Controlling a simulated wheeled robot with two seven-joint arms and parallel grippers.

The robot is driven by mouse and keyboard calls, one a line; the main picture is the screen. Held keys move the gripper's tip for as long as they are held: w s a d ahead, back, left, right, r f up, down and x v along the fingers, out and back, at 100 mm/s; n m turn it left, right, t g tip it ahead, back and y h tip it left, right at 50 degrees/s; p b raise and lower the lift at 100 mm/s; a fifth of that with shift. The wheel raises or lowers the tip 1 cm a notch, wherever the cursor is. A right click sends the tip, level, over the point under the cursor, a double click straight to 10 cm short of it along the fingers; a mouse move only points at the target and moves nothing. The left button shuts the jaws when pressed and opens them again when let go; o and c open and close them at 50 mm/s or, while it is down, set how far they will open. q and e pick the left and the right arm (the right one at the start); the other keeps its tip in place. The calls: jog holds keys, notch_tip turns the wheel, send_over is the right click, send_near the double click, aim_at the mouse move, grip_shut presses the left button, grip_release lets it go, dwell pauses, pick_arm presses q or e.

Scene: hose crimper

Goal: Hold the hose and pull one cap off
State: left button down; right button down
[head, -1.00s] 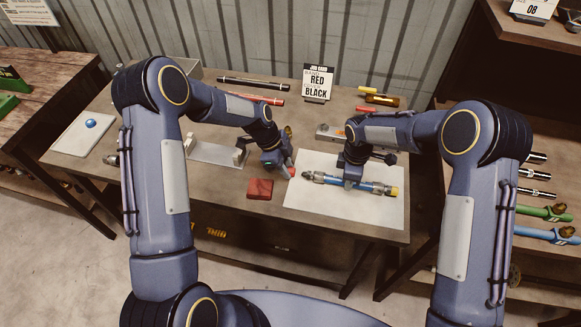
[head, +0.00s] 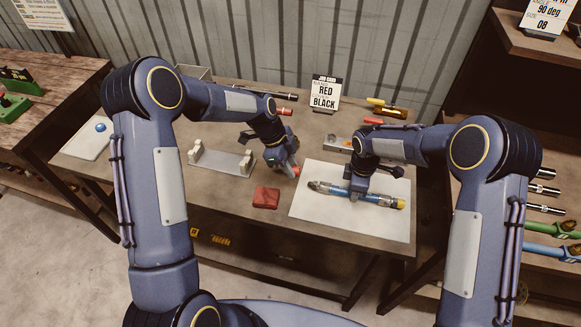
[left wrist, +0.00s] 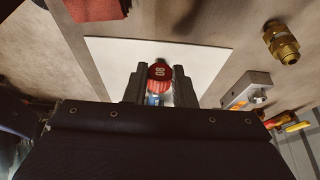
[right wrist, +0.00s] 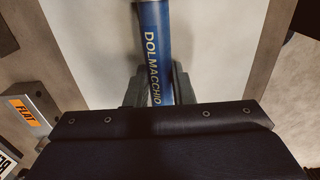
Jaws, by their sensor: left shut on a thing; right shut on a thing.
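The blue hose (head: 378,197) lies across the white mat (head: 345,228). It has a bare silver fitting at its left end and a yellow cap (head: 401,204) at its right end. My right gripper (head: 357,194) is shut around the hose near its middle; the right wrist view shows the lettered blue hose (right wrist: 156,45) between the fingers. My left gripper (head: 293,172) is shut on a red cap (head: 297,171), apart from the hose's left end.
A red block (head: 266,198) lies left of the mat. A grey cradle (head: 222,162) stands further left. A card (head: 325,93) reading RED and BLACK stands at the back. The front of the mat is clear.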

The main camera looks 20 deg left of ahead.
jog(key=c, duration=1.2)
grip_release()
jog(key=shift+o, duration=0.2)
notch_tip(320, 180, up, 12)
pick_arm(q)
jog(key=shift+s+f, duration=0.1)
jog(key=shift+s, duration=0.05)
pick_arm(e)
jog(key=shift+s, duration=0.1)
